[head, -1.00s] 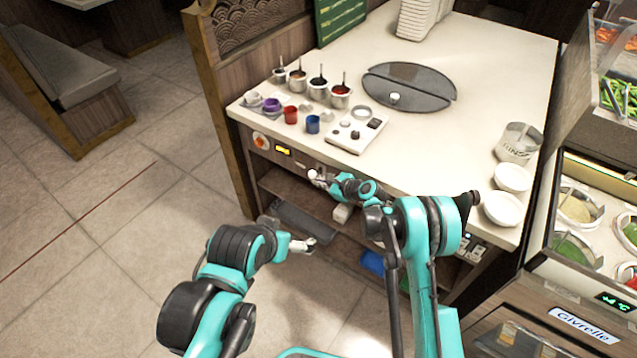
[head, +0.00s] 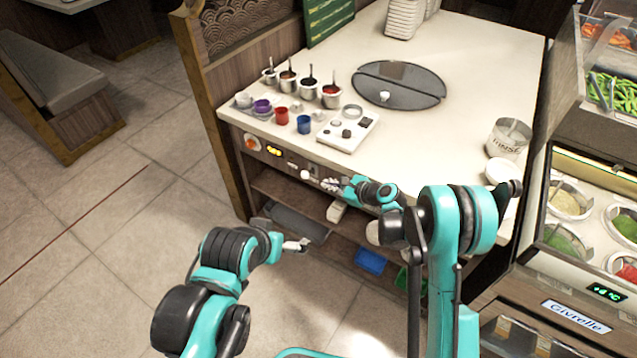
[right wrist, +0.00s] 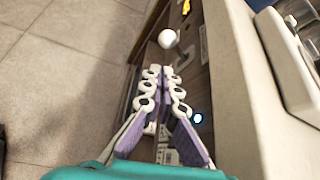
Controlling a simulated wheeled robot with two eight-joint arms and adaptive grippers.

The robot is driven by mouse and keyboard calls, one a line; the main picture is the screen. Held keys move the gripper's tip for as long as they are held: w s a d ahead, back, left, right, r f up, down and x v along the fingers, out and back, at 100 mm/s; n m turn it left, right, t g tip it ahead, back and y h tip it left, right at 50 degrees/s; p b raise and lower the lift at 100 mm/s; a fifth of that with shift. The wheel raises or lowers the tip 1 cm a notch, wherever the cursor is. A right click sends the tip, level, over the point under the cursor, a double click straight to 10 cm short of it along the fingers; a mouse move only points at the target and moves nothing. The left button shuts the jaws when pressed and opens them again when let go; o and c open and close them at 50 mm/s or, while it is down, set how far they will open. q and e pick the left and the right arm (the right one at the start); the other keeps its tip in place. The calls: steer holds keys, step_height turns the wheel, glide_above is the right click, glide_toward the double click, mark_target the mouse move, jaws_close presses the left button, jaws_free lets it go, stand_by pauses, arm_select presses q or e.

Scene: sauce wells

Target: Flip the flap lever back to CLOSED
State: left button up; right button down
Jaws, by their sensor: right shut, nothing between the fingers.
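The flap lever appears to be the round white knob (head: 305,174) on the counter's front panel, below the tabletop edge. It also shows in the right wrist view (right wrist: 167,38), just beyond my fingertips. No CLOSED marking is readable. My right gripper (head: 328,184) is just right of the knob, apart from it. In the right wrist view its fingers (right wrist: 161,72) are shut together and empty. My left gripper (head: 303,245) hangs in front of the lower shelf, away from the knob; its fingers are too small to judge.
The counter (head: 440,140) overhangs above my right gripper. Sauce pots (head: 331,97), a red cup (head: 281,116) and a blue cup (head: 304,124) stand on top. A blue bin (head: 371,260) is below.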

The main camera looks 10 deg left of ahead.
steer(key=shift+v, duration=1.3)
steer(key=s+d+r+n+h, duration=0.5)
steer(key=s+d+r+n, duration=0.6)
steer(key=d+r, duration=0.4)
steer(key=s+d+n+h, duration=0.2)
steer(key=s+d+n, duration=0.2)
steer(key=s, duration=0.6)
steer(key=s+d+r+n+t+h, duration=0.1)
steer(key=s+d+n+h, duration=0.2)
steer(key=s+d+n, duration=0.2)
steer(key=s+d, duration=0.3)
steer(key=s, duration=0.2)
steer(key=shift+d+r+h, duration=0.15)
steer(key=shift+r+h, duration=0.1)
steer(key=shift+h, duration=0.05)
